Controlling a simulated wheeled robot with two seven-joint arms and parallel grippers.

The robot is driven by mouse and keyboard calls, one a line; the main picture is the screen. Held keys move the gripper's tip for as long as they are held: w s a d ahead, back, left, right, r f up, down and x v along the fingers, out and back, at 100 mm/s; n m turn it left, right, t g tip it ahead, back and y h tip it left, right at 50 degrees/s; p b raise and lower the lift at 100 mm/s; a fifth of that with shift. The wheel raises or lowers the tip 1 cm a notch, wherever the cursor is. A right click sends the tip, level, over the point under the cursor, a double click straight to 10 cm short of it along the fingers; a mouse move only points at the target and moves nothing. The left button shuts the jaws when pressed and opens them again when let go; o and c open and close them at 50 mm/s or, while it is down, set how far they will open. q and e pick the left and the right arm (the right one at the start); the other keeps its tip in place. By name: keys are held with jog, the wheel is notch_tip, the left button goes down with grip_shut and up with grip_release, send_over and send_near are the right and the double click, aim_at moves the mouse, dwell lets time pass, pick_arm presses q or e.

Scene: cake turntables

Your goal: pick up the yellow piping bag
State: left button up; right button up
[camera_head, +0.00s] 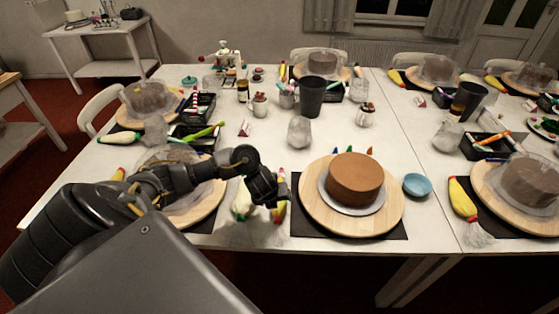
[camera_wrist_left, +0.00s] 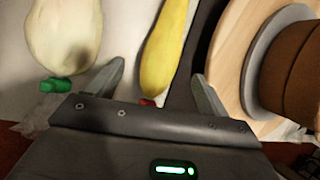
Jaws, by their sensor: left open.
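The yellow piping bag (camera_wrist_left: 166,45) lies on the table in the left wrist view, with a red tip at its lower end. It also shows partly in the head view (camera_head: 280,211), left of the nearest cake and partly hidden by my gripper. My left gripper (camera_wrist_left: 158,75) is open, with one finger on each side of the yellow bag's line. I cannot tell how high it is above the bag. In the head view my left gripper (camera_head: 268,196) is at the near table edge. My right gripper is not in view.
A cream piping bag (camera_wrist_left: 66,30) with a green tip lies left of the yellow one. A wooden turntable (camera_wrist_left: 232,55) with a brown cake (camera_head: 354,178) stands close on the right, on a dark mat (camera_head: 300,228). A blue bowl (camera_head: 417,185) is beyond it.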

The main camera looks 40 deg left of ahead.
aim_at(279, 204)
pick_arm(q)
jog(key=b+x, duration=0.1)
jog(key=x, duration=0.3)
jog(key=shift+w, duration=0.1)
jog(key=shift+w+a+f+b, duration=0.1)
jog(key=shift+w+f+b, duration=0.1)
jog(key=shift+f+b, duration=0.15)
jog(key=shift+w+f, duration=0.1)
jog(key=shift+c, duration=0.2)
jog(key=c, duration=0.7)
